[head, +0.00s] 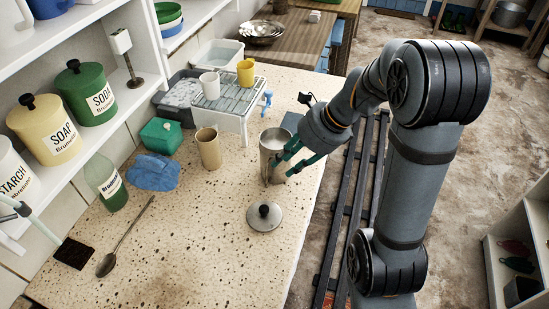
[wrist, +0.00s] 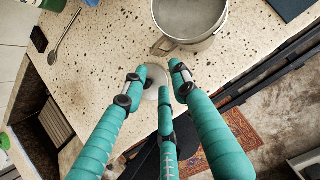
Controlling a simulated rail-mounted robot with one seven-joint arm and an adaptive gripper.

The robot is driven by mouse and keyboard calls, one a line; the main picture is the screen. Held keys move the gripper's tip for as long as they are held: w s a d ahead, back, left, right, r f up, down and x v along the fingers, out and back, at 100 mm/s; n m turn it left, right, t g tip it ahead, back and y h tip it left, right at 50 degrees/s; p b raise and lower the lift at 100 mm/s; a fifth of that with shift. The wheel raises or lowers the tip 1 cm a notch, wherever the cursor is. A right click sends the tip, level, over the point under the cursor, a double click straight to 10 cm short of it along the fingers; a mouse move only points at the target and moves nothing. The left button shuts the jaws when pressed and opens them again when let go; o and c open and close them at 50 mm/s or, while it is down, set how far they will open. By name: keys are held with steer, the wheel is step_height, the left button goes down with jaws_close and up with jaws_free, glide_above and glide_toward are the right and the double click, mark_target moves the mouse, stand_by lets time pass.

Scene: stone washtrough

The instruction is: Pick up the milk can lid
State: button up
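The milk can lid (head: 264,216) is a round grey metal disc with a dark knob, lying flat on the speckled stone counter. My gripper (head: 280,166) is above and behind it in the head view, in front of the metal milk can (head: 273,139). In the wrist view, the teal fingers of my gripper (wrist: 160,79) are spread apart with nothing held between them. The lid (wrist: 153,78) shows beyond the fingertips, partly hidden by them. The open milk can (wrist: 190,18) stands beside it. I cannot tell whether a finger touches the can.
A blue cloth (head: 153,172), a green bottle (head: 108,186) and a long spoon (head: 125,238) are on the left. The counter is clear in front of the lid.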

steer(key=shift+o, duration=1.3)
steer(key=o, duration=1.5)
